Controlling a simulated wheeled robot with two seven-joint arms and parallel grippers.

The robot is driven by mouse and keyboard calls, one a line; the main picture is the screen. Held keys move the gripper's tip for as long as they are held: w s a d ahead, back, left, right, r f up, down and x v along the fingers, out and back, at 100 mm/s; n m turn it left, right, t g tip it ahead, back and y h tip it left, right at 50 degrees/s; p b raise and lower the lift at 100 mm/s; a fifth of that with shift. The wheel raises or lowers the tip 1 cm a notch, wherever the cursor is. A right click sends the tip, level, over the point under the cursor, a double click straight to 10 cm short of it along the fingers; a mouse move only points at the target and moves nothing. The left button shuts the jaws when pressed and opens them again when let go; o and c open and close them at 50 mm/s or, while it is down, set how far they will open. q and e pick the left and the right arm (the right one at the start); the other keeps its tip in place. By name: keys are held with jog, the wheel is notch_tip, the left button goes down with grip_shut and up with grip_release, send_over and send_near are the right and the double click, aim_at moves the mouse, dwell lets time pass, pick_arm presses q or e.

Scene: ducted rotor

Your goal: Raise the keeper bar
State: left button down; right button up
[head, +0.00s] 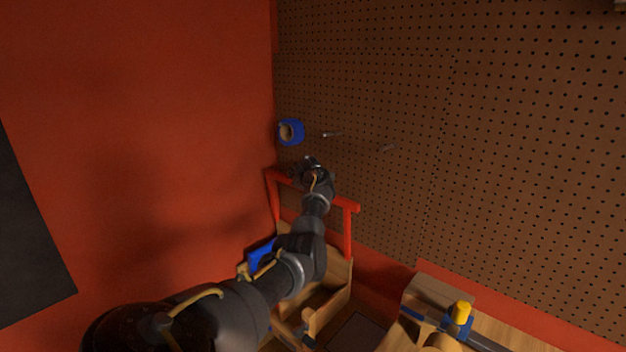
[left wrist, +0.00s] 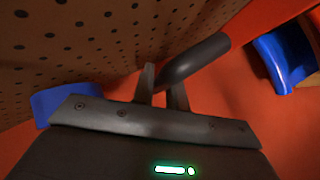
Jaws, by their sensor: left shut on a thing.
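In the left wrist view, my left gripper (left wrist: 162,90) is shut on a dark grey round bar (left wrist: 200,58). The bar's free end sticks out past the fingers, up and to the right, and looks clear of the pegboard. I cannot tell for sure that this is the keeper bar. In the head view, my left gripper (head: 312,163) is near the pegboard, by the red crossbar (head: 345,205) of a frame above a wooden box. The arm hides the middle of that crossbar, and the held bar is too small to make out there. My right gripper is not in view.
A red wall (head: 140,100) stands at left. Below are the wooden box (head: 335,298) and a wooden block (head: 440,292) with a yellow-topped blue part (head: 459,318).

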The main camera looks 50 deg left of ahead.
pick_arm(q)
jog(key=shift+w+a, duration=0.1)
jog(key=shift+w, duration=0.05)
jog(key=shift+r, duration=0.1)
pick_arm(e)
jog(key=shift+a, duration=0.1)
pick_arm(q)
jog(key=c, duration=1.4)
grip_release()
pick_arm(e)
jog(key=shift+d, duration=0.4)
